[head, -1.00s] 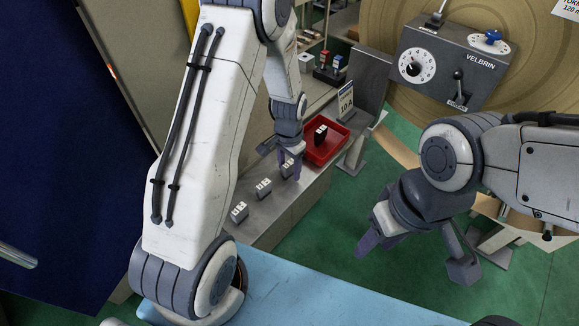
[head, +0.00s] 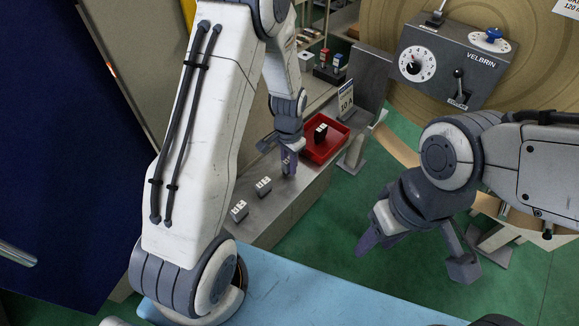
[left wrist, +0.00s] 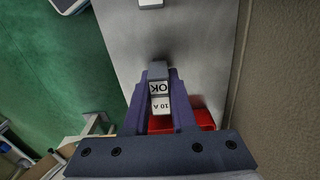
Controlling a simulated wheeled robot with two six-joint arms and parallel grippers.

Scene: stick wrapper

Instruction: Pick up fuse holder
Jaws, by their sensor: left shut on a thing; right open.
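My left gripper (head: 289,163) is shut on a grey fuse holder over the metal bench. In the left wrist view this fuse holder (left wrist: 159,88) sits between the purple fingers, with "OK" and "10 A" labels facing the camera. In the head view the fingers mostly hide it. Two more grey fuse holders (head: 264,186) (head: 239,210) stand apart in a row on the bench, nearer the camera. A dark fuse holder (head: 320,133) is in the red tray (head: 330,152), just beyond my left gripper. My right gripper (head: 368,236) is open and empty over the green floor.
A "10 A" sign (head: 346,100) stands behind the red tray. The grey VELBRIN control box (head: 455,62), with dial and levers, is at the upper right. A light-blue surface (head: 300,292) lies in front. The metal bench (head: 275,220) is narrow, with green floor to its right.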

